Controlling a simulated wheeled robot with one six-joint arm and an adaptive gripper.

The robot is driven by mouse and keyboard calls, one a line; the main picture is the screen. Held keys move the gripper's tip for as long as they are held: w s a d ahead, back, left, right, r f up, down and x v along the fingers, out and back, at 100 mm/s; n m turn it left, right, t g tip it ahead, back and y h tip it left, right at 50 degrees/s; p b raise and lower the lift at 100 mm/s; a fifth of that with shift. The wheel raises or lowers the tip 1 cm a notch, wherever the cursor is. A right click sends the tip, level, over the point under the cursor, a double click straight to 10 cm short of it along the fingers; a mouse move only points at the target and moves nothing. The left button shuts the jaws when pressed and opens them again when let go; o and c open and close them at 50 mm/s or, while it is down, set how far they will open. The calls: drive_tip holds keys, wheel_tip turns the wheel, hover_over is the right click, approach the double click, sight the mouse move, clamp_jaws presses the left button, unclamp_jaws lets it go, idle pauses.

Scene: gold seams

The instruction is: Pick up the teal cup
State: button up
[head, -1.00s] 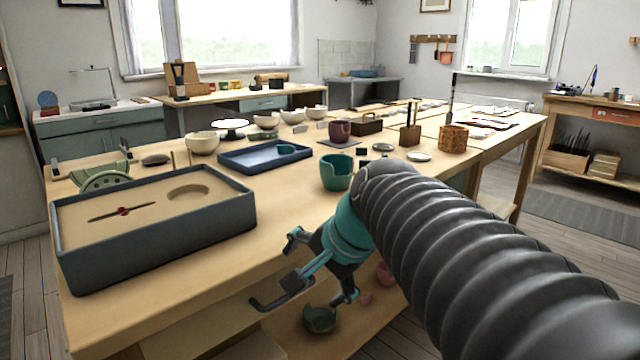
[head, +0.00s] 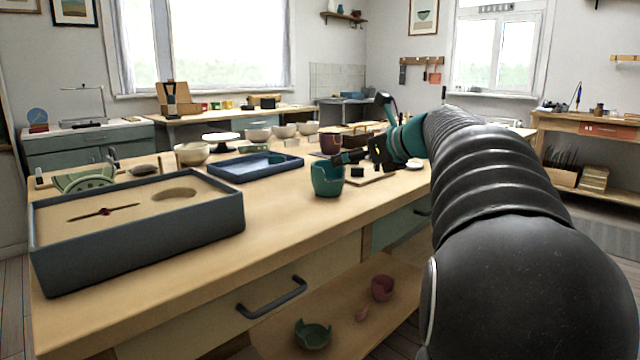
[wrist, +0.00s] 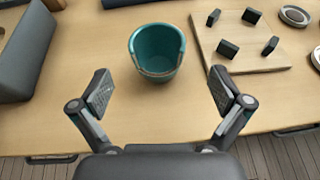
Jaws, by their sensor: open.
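The teal cup (head: 327,180) stands upright on the wooden table near its front edge, with a notch in its rim. In the wrist view the cup (wrist: 157,52) is ahead of my gripper (wrist: 160,92), roughly centred between the fingers and beyond their tips. My gripper is open and empty, with its two pads wide apart. In the head view my gripper (head: 360,156) is above the table, just right of and behind the cup's rim; part of it is hidden by its own links.
A wooden board (wrist: 250,50) with several small dark blocks is right of the cup. Bowls stand further back. Broken cup pieces lie on the lower shelf (head: 380,325).

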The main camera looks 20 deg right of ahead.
sight(327, 165)
drive_tip(key=x, duration=0.9)
drive_tip(key=shift+a+f+b, duration=0.1)
drive_tip(key=shift+a+b, duration=0.15)
drive_tip(key=shift+b, duration=0.15)
drive_tip(key=c, duration=0.9)
